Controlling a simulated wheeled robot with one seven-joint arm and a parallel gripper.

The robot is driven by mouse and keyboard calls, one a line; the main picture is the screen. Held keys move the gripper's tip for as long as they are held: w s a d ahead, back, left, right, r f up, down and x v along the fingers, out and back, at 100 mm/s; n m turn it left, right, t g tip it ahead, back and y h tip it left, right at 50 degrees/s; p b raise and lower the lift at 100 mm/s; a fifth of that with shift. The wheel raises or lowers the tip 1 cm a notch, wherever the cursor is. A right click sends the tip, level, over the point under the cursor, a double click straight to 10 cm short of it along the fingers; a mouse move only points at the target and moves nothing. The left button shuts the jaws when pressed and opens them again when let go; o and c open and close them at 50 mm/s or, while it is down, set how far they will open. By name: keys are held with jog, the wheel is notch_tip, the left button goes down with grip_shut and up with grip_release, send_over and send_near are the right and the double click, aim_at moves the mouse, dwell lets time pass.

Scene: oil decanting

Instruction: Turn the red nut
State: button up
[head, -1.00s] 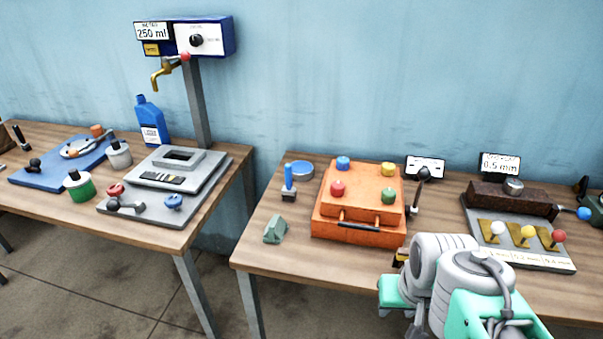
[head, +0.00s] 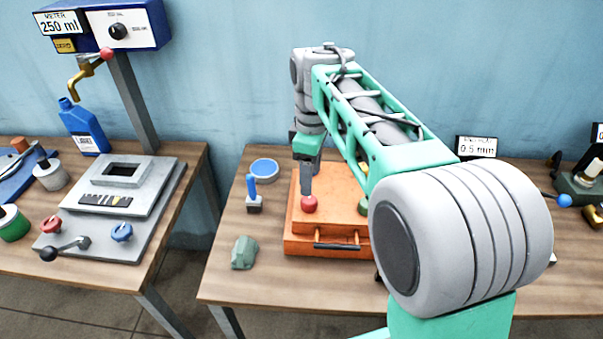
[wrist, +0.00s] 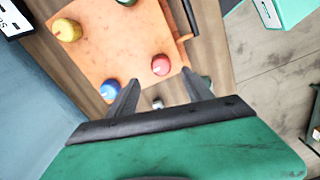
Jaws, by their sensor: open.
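The red nut (head: 309,204) is a round red knob on the front left of the orange case (head: 294,244). In the wrist view the red nut (wrist: 160,65) appears just beyond the open fingertips, roughly centred between them. My gripper (head: 306,192) points down over the nut in the head view; whether it touches cannot be told. It is open and empty, with both fingers showing in the wrist view (wrist: 160,78). My arm hides the right and back parts of the case in the head view.
The wrist view shows a blue nut (wrist: 110,90), a yellow nut (wrist: 67,30) and a dark green one (wrist: 127,2) on the case. Left of the case stand a blue-handled tool (head: 253,195), a blue round dish (head: 264,170) and a grey-green block (head: 244,252).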

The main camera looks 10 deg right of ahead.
aim_at(310, 199)
jog(key=shift+w+f, duration=0.1)
jog(key=shift+f, duration=0.15)
notch_tip(310, 199, down, 7)
jog(key=shift+a+p, duration=0.15)
jog(key=shift+p, duration=0.25)
jog(key=shift+c, duration=0.6)
grip_shut()
